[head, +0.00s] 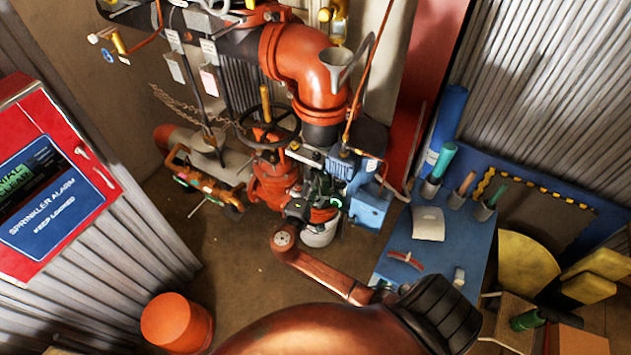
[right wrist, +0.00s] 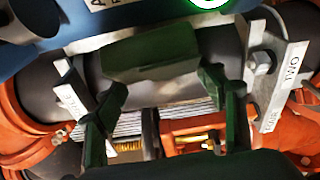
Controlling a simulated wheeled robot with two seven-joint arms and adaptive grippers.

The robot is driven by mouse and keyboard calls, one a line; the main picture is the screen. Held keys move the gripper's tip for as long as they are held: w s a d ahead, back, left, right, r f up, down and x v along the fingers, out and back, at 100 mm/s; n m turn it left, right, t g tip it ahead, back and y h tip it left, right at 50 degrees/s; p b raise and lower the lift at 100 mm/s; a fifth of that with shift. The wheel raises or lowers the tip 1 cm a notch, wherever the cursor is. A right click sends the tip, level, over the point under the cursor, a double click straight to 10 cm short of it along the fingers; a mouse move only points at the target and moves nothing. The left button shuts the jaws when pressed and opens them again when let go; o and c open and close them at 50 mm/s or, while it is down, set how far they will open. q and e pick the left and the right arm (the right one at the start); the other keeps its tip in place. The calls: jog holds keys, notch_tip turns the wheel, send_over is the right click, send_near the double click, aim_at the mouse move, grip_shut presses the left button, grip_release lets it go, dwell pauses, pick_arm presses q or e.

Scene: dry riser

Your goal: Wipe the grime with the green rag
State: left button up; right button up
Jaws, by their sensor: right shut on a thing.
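My right gripper (head: 312,192) is at the front of the orange riser assembly, beside the blue box on it. In the right wrist view its two dark green fingers (right wrist: 168,108) stand on either side of a dark green block-like piece, which I take to be the green rag (right wrist: 150,52). The gripper is shut on it. The rag is in front of a grey pipe section (right wrist: 215,65); I cannot tell whether it touches. I cannot make out the grime clearly. My left gripper is not in view.
A blue box (head: 371,206) and a handwheel (head: 268,128) crowd the gripper. Tagged plates (right wrist: 283,85) flank the pipe. A red sprinkler alarm cabinet (head: 50,190) stands left, an orange bucket (head: 176,322) below. A blue bench (head: 455,255) with tools is at right. Floor between is open.

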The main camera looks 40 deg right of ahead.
jog(key=w, duration=0.1)
jog(key=w+a+b, duration=0.1)
jog(key=w, duration=0.1)
jog(key=w+a+b, duration=0.1)
jog(key=shift+w+r, duration=0.1)
jog(key=shift+w, duration=0.3)
jog(key=shift+w+a+b, duration=0.25)
jog(key=shift+w+b, duration=0.15)
jog(key=shift+w, duration=0.25)
jog(key=v, duration=0.6)
jog(key=shift+w+a, duration=0.25)
jog(key=shift+w, duration=0.15)
jog(key=shift+w+p+v, duration=0.2)
jog(key=shift+p+v, duration=0.15)
jog(key=shift+v, duration=1.1)
jog(key=shift+a, duration=0.1)
